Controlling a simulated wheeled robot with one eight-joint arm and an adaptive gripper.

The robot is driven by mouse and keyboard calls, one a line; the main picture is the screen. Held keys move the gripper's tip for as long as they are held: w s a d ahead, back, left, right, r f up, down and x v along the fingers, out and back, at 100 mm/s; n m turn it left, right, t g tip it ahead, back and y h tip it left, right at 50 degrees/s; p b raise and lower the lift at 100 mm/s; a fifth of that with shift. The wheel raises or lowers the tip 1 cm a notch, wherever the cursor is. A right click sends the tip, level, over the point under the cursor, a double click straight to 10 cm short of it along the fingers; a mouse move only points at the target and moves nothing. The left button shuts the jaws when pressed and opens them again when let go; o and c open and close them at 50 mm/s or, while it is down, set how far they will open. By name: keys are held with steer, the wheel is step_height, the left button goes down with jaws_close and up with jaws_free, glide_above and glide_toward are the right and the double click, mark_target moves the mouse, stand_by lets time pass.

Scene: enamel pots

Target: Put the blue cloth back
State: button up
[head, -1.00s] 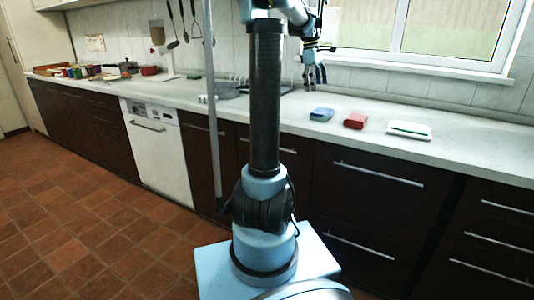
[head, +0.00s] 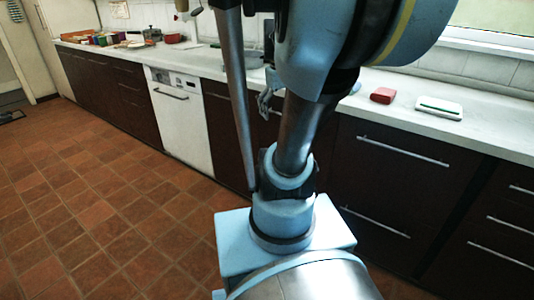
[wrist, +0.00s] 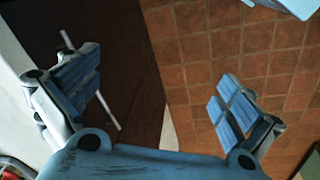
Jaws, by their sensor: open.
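The blue cloth (head: 355,88) lies on the counter in the head view. My arm hides most of it and only a small blue edge shows. My gripper (wrist: 158,98) is open and empty in the wrist view, its two blue-padded fingers wide apart. Between and beyond the fingers are a dark cabinet front with a bar handle and the tiled floor. The cloth is not visible between them. In the head view the gripper (head: 266,100) shows partly beside my arm, in front of the dark cabinets and left of the cloth.
A red folded item (head: 383,95) and a white tray-like item with a green strip (head: 439,107) lie on the counter (head: 490,134) to the right. Small colourful items (head: 100,40) and a red pot (head: 173,38) stand at the far left. The tiled floor (head: 90,190) is clear.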

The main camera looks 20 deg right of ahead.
steer(key=s+a+f+m+y, duration=0.1)
steer(key=s+a+f+m, duration=0.1)
steer(key=s+a+f, duration=0.5)
step_height(320, 180, down, 4)
steer(key=shift+s+f+t, duration=0.1)
steer(key=shift+s+t, duration=0.3)
steer(key=shift+s, duration=0.5)
